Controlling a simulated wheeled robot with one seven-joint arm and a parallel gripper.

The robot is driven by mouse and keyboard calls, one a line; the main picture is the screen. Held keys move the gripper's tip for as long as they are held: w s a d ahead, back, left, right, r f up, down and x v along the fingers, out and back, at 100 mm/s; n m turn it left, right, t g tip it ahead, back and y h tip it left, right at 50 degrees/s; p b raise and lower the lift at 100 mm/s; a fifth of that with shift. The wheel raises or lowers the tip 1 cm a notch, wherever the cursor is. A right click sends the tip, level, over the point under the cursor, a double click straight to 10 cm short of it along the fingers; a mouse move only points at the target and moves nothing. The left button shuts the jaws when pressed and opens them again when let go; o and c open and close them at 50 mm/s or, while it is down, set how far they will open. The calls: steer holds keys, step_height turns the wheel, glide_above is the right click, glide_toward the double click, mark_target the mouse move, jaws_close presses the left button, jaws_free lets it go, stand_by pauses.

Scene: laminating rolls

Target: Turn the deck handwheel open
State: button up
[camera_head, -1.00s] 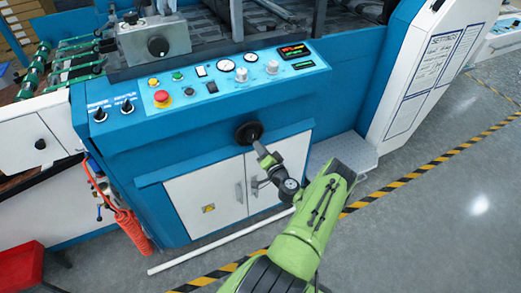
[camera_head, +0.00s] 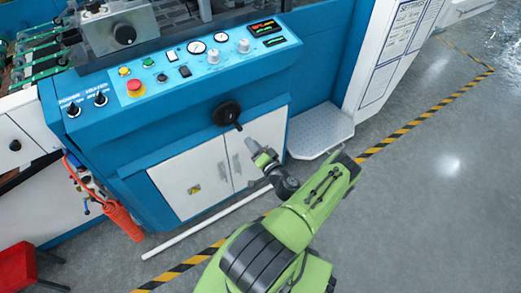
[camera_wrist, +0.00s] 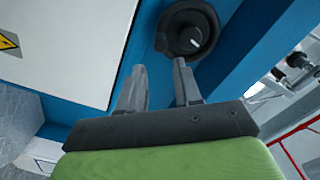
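The deck handwheel (camera_head: 227,112) is a small dark wheel on the blue front panel of the machine, above the white cabinet doors. A short dark handle sticks out at its lower right. In the wrist view the handwheel (camera_wrist: 187,31) shows just beyond my fingertips, a little to the right, with a pale spot on it. My gripper (camera_head: 253,146) is below and to the right of the wheel, apart from it. In the wrist view my gripper (camera_wrist: 158,66) has its two grey fingers spread with nothing between them.
White cabinet doors (camera_head: 207,178) lie below the wheel. A control panel (camera_head: 200,60) with buttons and gauges is above. A metal step plate (camera_head: 320,130) juts out at the right. The grey floor at the right is clear.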

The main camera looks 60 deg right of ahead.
steer(key=p+v, duration=0.1)
steer(key=v, duration=0.4)
steer(key=shift+s+a, duration=0.2)
steer(key=shift+s, duration=0.15)
